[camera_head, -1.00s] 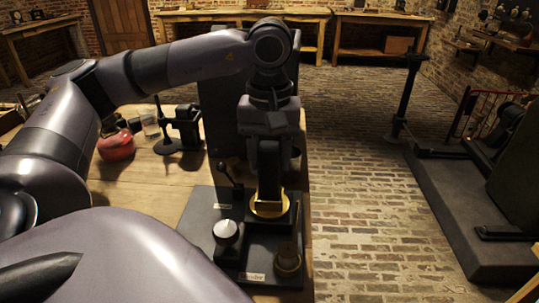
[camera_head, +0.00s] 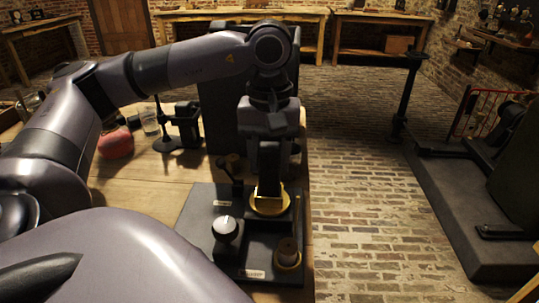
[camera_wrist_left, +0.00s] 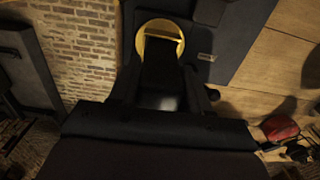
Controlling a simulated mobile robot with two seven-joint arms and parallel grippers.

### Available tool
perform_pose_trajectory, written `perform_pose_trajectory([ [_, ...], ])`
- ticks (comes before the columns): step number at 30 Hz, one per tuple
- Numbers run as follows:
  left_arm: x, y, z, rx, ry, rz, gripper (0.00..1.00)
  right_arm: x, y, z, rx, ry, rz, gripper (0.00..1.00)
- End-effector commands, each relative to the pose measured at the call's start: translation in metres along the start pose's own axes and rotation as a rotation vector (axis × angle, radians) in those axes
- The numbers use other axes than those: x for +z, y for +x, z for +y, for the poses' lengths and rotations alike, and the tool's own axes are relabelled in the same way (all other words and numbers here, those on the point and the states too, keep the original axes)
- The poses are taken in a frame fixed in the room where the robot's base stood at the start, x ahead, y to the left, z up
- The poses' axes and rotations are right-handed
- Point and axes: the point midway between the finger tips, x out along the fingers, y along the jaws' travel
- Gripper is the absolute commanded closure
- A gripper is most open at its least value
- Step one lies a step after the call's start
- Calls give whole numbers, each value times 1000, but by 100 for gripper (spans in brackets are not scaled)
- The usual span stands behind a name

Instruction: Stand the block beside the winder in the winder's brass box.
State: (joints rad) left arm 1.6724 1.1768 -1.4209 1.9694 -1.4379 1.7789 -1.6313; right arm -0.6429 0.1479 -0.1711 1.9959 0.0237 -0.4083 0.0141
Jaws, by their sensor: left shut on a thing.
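My left gripper (camera_head: 268,190) points straight down over a round brass piece (camera_head: 270,207) on a dark base plate (camera_head: 245,262). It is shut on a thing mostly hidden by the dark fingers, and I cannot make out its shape. In the left wrist view the brass rim (camera_wrist_left: 144,42) surrounds the far end of the dark finger shape, with a yellow bar showing inside. I cannot tell whether the held thing touches the brass. I cannot tell for certain which part is the winder. My right gripper is not in view.
On the plate are a pale-topped knob (camera_head: 225,226), a brown cylinder (camera_head: 288,248) in a brass ring and a dark lever (camera_head: 235,180). A red rounded object (camera_head: 116,144) and a glass jar (camera_head: 150,124) stand to the left. The table's right edge lies close by.

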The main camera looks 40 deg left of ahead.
Motion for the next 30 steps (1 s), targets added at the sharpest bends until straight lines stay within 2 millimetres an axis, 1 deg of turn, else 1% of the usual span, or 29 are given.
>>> perform_pose_trajectory([
  [3,0,4,0,1,0,1,93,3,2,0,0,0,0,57],
  [4,0,4,0,1,0,1,50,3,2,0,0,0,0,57],
  [5,0,3,0,1,0,1,40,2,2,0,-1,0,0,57],
  [6,0,3,0,1,0,1,27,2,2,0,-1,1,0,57],
  [7,0,3,0,0,0,1,23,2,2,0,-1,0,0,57],
  [18,0,3,0,-1,0,-1,23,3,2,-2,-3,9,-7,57],
  [19,0,3,0,-1,0,-1,23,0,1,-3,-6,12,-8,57],
  [21,0,2,0,0,0,0,23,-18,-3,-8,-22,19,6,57],
  [24,0,-21,1,3,0,1,23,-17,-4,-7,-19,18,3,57],
  [30,0,-54,1,2,0,1,23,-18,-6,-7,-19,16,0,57],
])
